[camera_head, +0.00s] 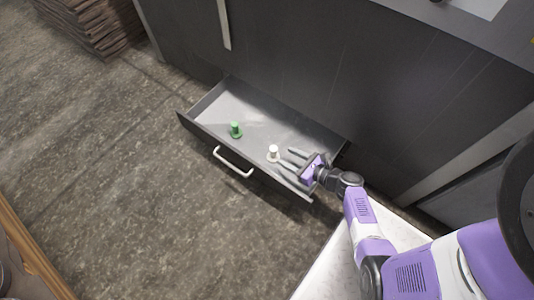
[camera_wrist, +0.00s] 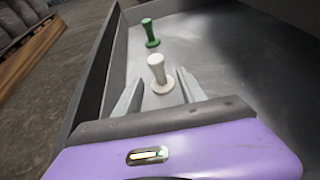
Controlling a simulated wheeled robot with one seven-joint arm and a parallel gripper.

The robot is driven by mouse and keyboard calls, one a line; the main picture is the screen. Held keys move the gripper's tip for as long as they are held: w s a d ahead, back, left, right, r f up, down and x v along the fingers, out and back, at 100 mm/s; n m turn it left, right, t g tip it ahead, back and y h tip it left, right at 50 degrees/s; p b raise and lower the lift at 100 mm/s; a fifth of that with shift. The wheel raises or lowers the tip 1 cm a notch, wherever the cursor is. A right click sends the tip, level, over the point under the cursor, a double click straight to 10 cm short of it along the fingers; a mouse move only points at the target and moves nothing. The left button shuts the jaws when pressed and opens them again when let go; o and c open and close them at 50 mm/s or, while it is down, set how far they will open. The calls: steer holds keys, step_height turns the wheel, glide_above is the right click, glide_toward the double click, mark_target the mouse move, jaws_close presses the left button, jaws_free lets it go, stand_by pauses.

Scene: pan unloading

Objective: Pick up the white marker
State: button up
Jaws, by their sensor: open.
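The white marker (camera_head: 273,153) stands upright on its round base inside the open drawer, toward the drawer's front. In the wrist view the white marker (camera_wrist: 158,74) stands just beyond and between my fingertips. My gripper (camera_head: 284,157) is open and empty, reaching into the drawer from the right, with its fingers toward the white marker. In the wrist view my gripper (camera_wrist: 157,80) shows its two grey fingers apart, one on each side of the white marker's base. I cannot tell whether either finger touches it.
A green marker (camera_head: 235,130) stands upright further left in the drawer (camera_head: 205,105); it also shows behind the white one in the wrist view (camera_wrist: 150,32). The drawer's walls surround both. A white handle (camera_head: 232,163) is on its front. The drawer's back area is clear.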

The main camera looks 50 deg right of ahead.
mark_target(273, 152)
steer(key=b+x, duration=0.4)
steer(key=x, duration=0.3)
steer(key=shift+w+a+f, duration=0.15)
steer(key=shift+w+f, duration=0.05)
steer(key=shift+w, duration=0.05)
steer(key=shift+r, duration=0.1)
jaws_close()
